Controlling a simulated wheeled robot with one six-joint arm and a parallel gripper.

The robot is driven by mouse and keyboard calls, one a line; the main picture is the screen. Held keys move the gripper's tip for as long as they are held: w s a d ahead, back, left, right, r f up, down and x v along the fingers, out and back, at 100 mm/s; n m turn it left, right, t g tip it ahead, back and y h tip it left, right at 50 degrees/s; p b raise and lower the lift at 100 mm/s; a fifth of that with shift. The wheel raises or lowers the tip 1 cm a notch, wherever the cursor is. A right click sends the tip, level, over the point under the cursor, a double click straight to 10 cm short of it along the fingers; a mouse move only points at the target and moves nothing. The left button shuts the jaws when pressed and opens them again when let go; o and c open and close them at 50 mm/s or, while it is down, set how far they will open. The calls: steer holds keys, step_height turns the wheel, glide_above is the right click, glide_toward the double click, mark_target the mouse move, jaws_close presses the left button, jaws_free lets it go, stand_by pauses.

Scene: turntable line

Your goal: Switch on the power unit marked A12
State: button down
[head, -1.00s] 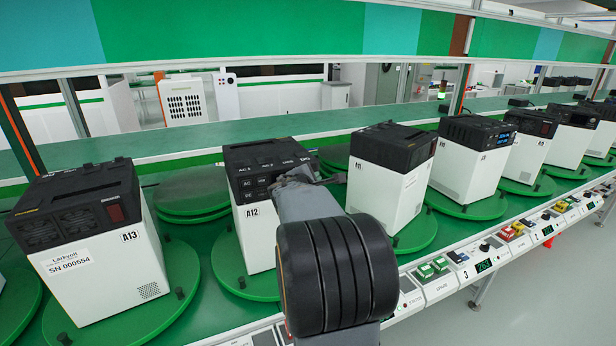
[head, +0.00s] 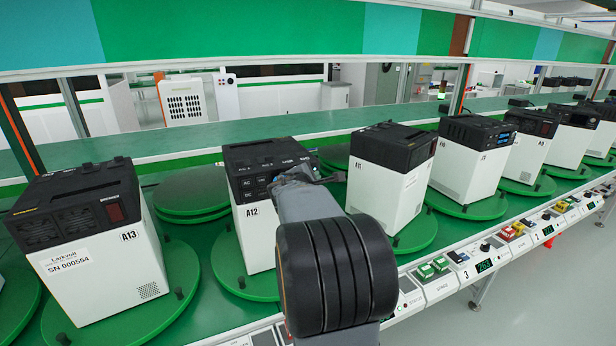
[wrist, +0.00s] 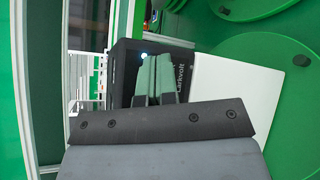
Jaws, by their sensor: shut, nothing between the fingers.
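The power unit marked A12 (head: 258,228) has a white body and a black top with socket labels. It stands on a green turntable in the head view, left of centre. My arm covers its right side. My gripper (wrist: 157,72) is shut and empty in the wrist view, its grey-green fingers in front of the unit's black face (wrist: 122,70) with "Larkvolt" lettering. A small bluish-white light (wrist: 143,55) glows on that face beside the fingertips. Whether the fingertips touch the face cannot be told. In the head view the fingertips are hidden behind my wrist.
Unit A13 (head: 105,268) stands close on the left and unit A11 (head: 388,185) on the right, each on its own turntable. More units line the row to the right. A control strip (head: 440,285) with buttons and displays runs along the front edge.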

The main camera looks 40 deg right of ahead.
steer(key=shift+s+a, duration=0.2)
steer(key=shift+s, duration=0.35)
steer(key=shift+b, duration=0.3)
steer(key=s, duration=0.1)
steer(key=s+a+b, duration=0.1)
steer(key=s, duration=0.1)
steer(key=s+a, duration=0.1)
steer(key=shift+s+b, duration=0.3)
steer(key=shift+b, duration=0.05)
stand_by(0.6)
